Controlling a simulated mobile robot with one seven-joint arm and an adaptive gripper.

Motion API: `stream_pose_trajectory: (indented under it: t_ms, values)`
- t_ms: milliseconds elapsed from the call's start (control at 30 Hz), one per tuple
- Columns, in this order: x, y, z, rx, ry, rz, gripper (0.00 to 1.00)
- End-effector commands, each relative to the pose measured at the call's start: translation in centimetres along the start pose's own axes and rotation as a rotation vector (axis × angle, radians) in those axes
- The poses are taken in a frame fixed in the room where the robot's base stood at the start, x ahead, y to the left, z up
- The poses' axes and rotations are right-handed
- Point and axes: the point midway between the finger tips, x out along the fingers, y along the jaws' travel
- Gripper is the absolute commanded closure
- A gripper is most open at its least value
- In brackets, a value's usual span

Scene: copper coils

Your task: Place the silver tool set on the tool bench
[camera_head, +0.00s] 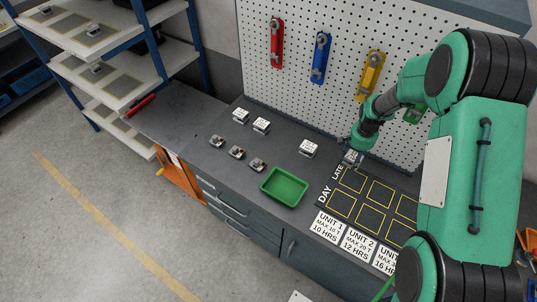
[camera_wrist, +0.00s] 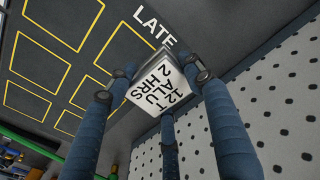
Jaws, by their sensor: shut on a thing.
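My gripper (camera_head: 351,160) is over the dark bench (camera_head: 240,180), near the word LATE and the pegboard. In the wrist view its blue fingers (camera_wrist: 150,88) are closed around a small block (camera_wrist: 160,82) with a white top label reading "12 T ALU 2 HRS". The block's lower part is hidden by the fingers, and I cannot tell whether it touches the bench. No thing is clearly recognisable as a silver tool set. Grey wrench-like tools hang on red (camera_head: 276,42), blue (camera_head: 320,58) and yellow (camera_head: 371,75) holders on the pegboard.
Yellow-outlined cells (camera_head: 370,217) lie right of a green tray (camera_head: 284,187). White-labelled blocks (camera_head: 261,126) (camera_head: 309,149) and small metallic pieces (camera_head: 236,152) stand to the left. Shelves (camera_head: 110,65) stand at far left.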

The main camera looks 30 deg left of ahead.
Motion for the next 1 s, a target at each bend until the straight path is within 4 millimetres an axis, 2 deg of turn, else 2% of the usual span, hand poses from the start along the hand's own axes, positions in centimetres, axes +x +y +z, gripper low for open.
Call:
stream_pose_trajectory:
  t_ms: [33, 200, 400, 600, 800, 1000]
  values:
    - [0.1, -1.9, 0.9, -0.009, -0.002, -0.001, 0.98]
    - [0.2, -7.4, 3.8, -0.024, -0.009, -0.002, 0.98]
    - [0.3, -12.9, 7.3, -0.039, -0.018, -0.004, 0.98]
    - [0.4, -17.6, 11.0, -0.053, -0.026, -0.005, 0.98]
    - [0.5, -20.8, 13.8, -0.062, -0.031, -0.005, 0.98]
    - [0.4, -21.9, 14.8, -0.064, -0.033, -0.005, 0.98]
